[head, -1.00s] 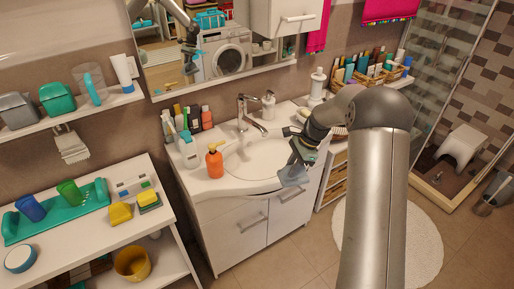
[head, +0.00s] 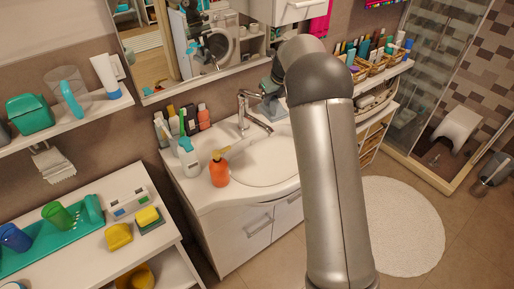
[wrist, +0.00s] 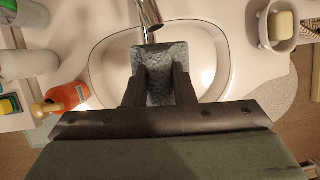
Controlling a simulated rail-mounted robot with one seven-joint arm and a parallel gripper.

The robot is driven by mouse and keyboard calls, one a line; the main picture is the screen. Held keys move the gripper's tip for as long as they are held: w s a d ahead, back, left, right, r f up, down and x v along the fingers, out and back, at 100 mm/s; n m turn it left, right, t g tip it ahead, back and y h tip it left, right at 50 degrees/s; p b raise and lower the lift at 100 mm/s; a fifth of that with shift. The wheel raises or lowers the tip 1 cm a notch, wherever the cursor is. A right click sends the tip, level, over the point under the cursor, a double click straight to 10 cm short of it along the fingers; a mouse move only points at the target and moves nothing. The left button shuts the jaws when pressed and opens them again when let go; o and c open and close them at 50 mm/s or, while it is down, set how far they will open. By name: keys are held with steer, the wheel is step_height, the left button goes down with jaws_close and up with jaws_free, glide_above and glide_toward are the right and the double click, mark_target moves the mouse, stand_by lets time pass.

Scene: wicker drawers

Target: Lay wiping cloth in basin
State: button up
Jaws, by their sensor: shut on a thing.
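The wiping cloth (wrist: 165,57) is grey-blue and hangs between the fingers of my gripper (wrist: 160,85) in the wrist view. The gripper is shut on it. The white basin (wrist: 108,62) lies below, and the cloth is above its bowl, close to the faucet (wrist: 150,12). In the head view the basin (head: 250,172) is empty where it shows. My arm hides its right part. A grey-blue patch beside the faucet is the cloth (head: 270,110), mostly hidden with the gripper behind my arm.
An orange soap dispenser (head: 219,170) and a white-teal bottle (head: 188,158) stand left of the basin. Several bottles (head: 180,122) line the wall. In the wrist view a soap dish (wrist: 268,38) stands to the right. The mirror (head: 160,75) is close behind the faucet.

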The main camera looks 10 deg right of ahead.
mark_target(272, 110)
steer(key=shift+s+f, duration=0.1)
steer(key=shift+f, duration=0.35)
step_height(272, 110, down, 5)
steer(key=b, duration=0.3)
steer(key=shift+r, duration=0.1)
steer(key=o, duration=1)
steer(key=shift+o, duration=0.2)
steer(key=shift+r, duration=0.2)
steer(key=b+v, duration=0.3)
steer(key=v, duration=1.4)
steer(key=shift+s, duration=0.15)
